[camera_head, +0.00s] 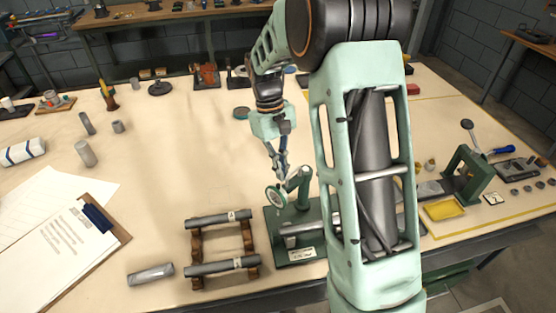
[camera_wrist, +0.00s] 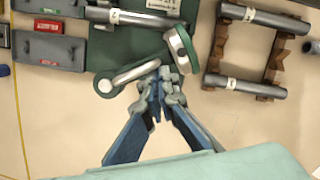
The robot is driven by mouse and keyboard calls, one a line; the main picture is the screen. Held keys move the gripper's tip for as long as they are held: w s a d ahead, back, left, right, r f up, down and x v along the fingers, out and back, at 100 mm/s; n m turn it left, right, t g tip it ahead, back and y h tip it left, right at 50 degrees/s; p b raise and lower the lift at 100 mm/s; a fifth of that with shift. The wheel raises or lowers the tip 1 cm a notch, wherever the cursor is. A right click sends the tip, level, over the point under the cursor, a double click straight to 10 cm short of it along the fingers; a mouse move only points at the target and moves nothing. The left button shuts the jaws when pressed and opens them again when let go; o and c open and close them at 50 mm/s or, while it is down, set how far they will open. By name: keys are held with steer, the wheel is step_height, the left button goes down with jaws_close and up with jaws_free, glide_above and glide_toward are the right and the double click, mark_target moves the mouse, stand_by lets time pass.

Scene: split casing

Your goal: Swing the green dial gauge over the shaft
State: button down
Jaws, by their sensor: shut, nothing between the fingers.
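The green dial gauge (camera_head: 276,196) has a round pale face and sits on a green swing arm (camera_head: 299,179) above a green base plate (camera_head: 275,222). A grey shaft (camera_head: 298,228) lies over the plate. In the wrist view the gauge (camera_wrist: 181,48) is seen edge-on, with the shaft (camera_wrist: 135,18) behind and to its left. My gripper (camera_head: 279,172) is shut and empty, beside the gauge and its arm. In the wrist view its fingertips (camera_wrist: 157,88) are close to the swing arm (camera_wrist: 133,74); I cannot tell whether they touch. My arm hides the shaft's right part in the head view.
A wooden rack (camera_head: 250,243) with two grey rods stands left of the plate. A loose cylinder (camera_head: 150,275) and a clipboard (camera_head: 75,240) lie farther left. A green press-like frame (camera_head: 470,172) and a yellow tray (camera_head: 444,210) stand right. The table behind my gripper is mostly clear.

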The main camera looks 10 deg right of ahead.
mark_target(292, 178)
steer(key=s+n, duration=0.1)
steer(key=d+n, duration=0.1)
steer(key=shift+s+n+h, duration=0.3)
steer(key=shift+s+n, duration=0.1)
steer(key=n, duration=0.1)
steer(key=s+d+n+t, duration=0.1)
steer(key=shift+s+n, duration=0.25)
steer(key=shift+n, duration=0.15)
steer(key=shift+s+d+n+t+h+p, duration=0.2)
steer(key=shift+s+d+n, duration=0.25)
steer(key=shift+d+n, duration=0.45)
steer(key=shift+s+d+n+t+h+p, duration=0.2)
steer(key=shift+s+d+n, duration=0.35)
steer(key=shift+n, duration=0.55)
steer(key=shift+w+d, duration=0.1)
steer(key=shift+d, duration=0.05)
